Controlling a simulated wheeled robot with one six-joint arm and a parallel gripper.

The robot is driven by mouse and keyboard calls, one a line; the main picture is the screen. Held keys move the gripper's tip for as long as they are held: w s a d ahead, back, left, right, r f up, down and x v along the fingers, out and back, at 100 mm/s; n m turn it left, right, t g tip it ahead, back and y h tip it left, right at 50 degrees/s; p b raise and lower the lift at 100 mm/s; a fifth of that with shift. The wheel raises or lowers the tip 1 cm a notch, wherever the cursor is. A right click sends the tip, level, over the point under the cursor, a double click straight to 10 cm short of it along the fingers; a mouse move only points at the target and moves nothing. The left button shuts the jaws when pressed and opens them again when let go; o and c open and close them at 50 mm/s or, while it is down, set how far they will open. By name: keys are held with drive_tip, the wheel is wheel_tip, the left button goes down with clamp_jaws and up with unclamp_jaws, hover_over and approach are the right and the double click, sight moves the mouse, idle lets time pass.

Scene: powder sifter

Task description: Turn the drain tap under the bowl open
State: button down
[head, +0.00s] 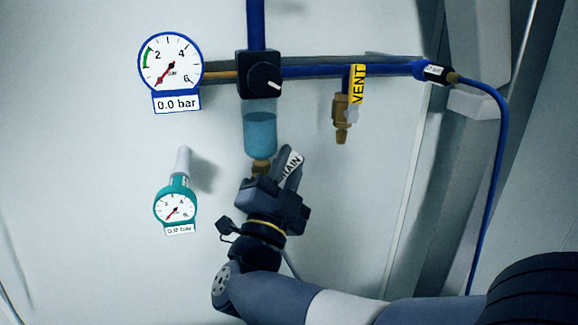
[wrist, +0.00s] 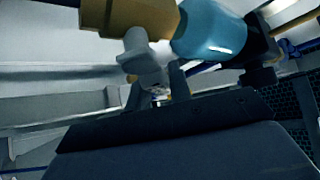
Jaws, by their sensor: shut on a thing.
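The clear bowl (head: 260,128) holds blue liquid and hangs under a black regulator (head: 259,75) in the head view. The brass drain tap (head: 262,167) sits right below it, and a white DRAIN label (head: 291,165) shows beside it, partly covered by my gripper. My gripper (head: 279,172) reaches up from below and is shut on the tap's handle. In the wrist view the brass tap body (wrist: 130,17) and the blue bowl (wrist: 210,32) lie at the top. The pale tap handle (wrist: 143,58) goes down to my gripper's fingers (wrist: 158,85). The handle's end is mostly hidden.
A blue gauge (head: 170,62) reading 0.0 bar is at upper left. A teal gauge (head: 175,206) sticks out from the wall left of my gripper. A brass vent tap (head: 342,115) with a yellow VENT label (head: 358,84) hangs to the right. A blue hose (head: 503,150) runs down the right side.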

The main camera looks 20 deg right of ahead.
drive_tip(key=c, duration=1.3)
unclamp_jaws()
drive_tip(key=shift+r+m+p, duration=0.1)
drive_tip(key=shift+m+p, duration=0.2)
drive_tip(key=shift+p, duration=0.15)
